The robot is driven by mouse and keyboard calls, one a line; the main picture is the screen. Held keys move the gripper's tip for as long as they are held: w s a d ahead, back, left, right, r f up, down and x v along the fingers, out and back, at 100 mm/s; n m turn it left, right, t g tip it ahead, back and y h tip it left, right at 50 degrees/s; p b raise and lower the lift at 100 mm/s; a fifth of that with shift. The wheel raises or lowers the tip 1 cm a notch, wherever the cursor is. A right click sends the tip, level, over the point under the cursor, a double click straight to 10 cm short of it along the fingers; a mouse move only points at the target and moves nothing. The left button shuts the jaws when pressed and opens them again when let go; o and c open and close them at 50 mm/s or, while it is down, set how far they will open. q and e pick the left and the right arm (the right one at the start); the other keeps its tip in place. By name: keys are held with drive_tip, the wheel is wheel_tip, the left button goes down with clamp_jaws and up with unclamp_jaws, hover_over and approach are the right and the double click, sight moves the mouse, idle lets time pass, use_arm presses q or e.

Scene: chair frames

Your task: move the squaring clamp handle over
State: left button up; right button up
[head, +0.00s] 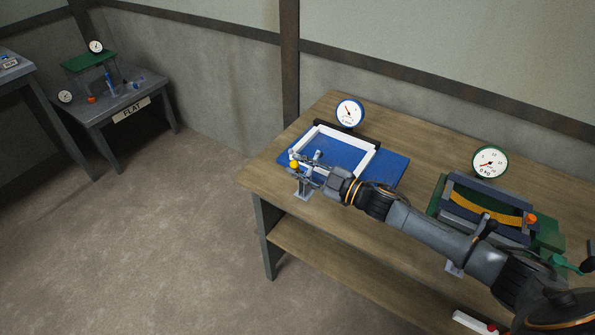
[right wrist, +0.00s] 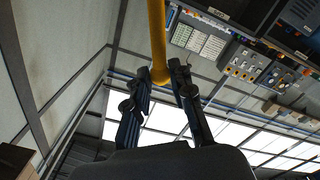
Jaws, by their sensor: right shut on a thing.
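The squaring clamp (head: 303,190) stands at the front left corner of the blue board (head: 393,172), by the white chair frame (head: 368,158). Its yellow handle knob (head: 295,164) shows at the tips of my right gripper (head: 306,163). In the right wrist view the yellow handle (right wrist: 157,40) is a rod that comes down to the fingertips of my right gripper (right wrist: 163,80). The right gripper is shut on the handle. The gripper and wrist hide part of the clamp and the frame's near edge. My left gripper is not in view.
A blue-rimmed dial (head: 350,112) stands behind the board. To the right on the wooden bench (head: 418,127) are a green-rimmed dial (head: 490,162) and a green fixture with a curved yellow piece (head: 487,208). My right arm passes in front of them. A grey table (head: 147,107) stands far left.

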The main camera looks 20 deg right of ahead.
drive_tip(key=shift+w+d, duration=0.1)
drive_tip(key=shift+d, duration=0.05)
drive_tip(key=shift+w+d+r, duration=0.25)
drive_tip(key=shift+w+d, duration=0.2)
drive_tip(key=shift+d, duration=0.15)
drive_tip(key=shift+w+d+r, duration=0.2)
drive_tip(key=shift+w+d, duration=0.25)
drive_tip(key=shift+d, duration=0.15)
drive_tip(key=shift+o, duration=0.2)
drive_tip(key=shift+w+d+b, duration=0.4)
drive_tip(key=shift+d, duration=0.15)
drive_tip(key=o, duration=0.9)
drive_tip(key=shift+o, duration=0.2)
drive_tip(key=shift+w, duration=0.1)
